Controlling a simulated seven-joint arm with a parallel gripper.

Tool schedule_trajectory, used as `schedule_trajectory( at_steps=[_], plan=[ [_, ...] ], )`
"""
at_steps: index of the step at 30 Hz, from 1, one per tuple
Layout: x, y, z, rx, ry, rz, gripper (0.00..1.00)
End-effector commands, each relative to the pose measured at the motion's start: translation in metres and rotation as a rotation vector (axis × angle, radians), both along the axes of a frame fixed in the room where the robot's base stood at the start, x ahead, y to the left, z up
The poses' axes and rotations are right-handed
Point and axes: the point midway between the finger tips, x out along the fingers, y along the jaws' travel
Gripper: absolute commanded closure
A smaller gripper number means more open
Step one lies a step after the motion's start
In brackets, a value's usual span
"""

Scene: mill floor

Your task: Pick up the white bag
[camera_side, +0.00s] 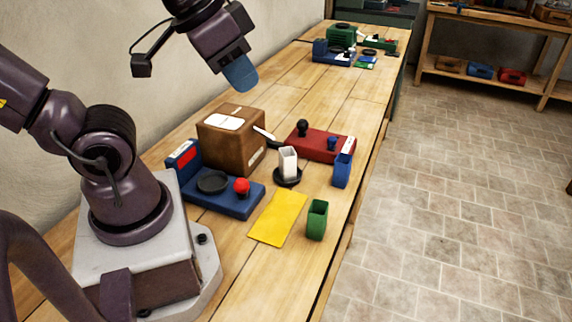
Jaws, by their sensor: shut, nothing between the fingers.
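The white bag (288,163) looks like a small, upright, open-topped white pouch. It stands on a round black dish (288,181) near the middle of the bench. My gripper (241,76) is high above the bench, up and to the left of the white bag and well apart from it. Its blue fingers are together with nothing between them.
A brown cardboard box (222,149) stands left of the bag, below my gripper. A red device (318,143) is behind the bag, a blue bag (342,171) right, a green bag (317,220) and yellow sheet (278,218) in front. A blue scale-like device (222,198) is front left.

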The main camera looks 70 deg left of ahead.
Motion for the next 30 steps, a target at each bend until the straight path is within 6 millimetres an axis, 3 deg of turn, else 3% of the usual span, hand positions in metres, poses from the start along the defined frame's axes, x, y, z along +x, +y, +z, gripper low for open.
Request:
schedule_trajectory(
  at_steps=[10,18,19,26,30],
  plan=[
    [0.0,0.0,0.0,0.0,0.0,0.0,0.98],
    [0.0,0.0,0.0,0.0,0.0,0.0,0.36],
    [0.0,0.0,0.0,0.0,0.0,0.0,0.32],
    [0.0,0.0,0.0,0.0,0.0,0.0,0.32],
    [0.003,0.001,-0.011,-0.003,0.055,0.005,0.32]
  ],
)
